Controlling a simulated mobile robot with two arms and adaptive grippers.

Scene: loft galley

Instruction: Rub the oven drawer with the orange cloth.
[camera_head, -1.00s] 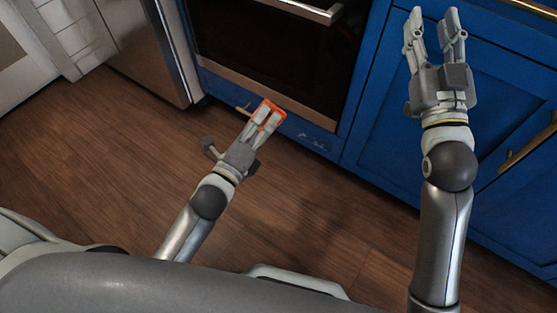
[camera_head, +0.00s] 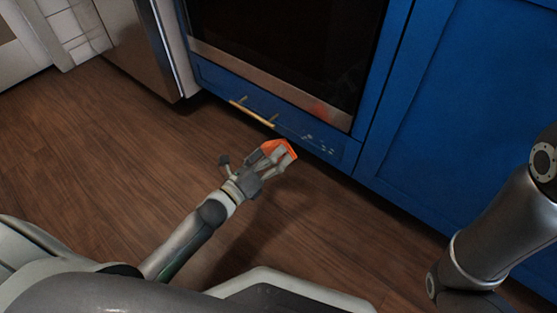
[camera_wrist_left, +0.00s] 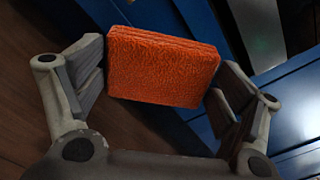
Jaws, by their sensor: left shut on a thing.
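The orange cloth (camera_head: 286,147) is a folded, textured pad between the fingers of my left gripper (camera_head: 281,158), which is shut on it. In the left wrist view the cloth (camera_wrist_left: 162,68) sits between both fingers. The oven drawer (camera_head: 287,122) is the blue panel under the oven, with a brass bar handle (camera_head: 252,112). Pale scuff marks (camera_head: 318,143) show on its right part. In the head view the cloth appears apart from the drawer, in front of and below the marks. My right gripper is out of view; only part of that arm shows at the right.
The dark-glass oven (camera_head: 290,45) has a steel lower strip with a reddish patch (camera_head: 321,110). A blue cabinet (camera_head: 450,110) stands to the right, a steel appliance (camera_head: 140,45) to the left. The wooden floor (camera_head: 110,150) before the drawer is clear.

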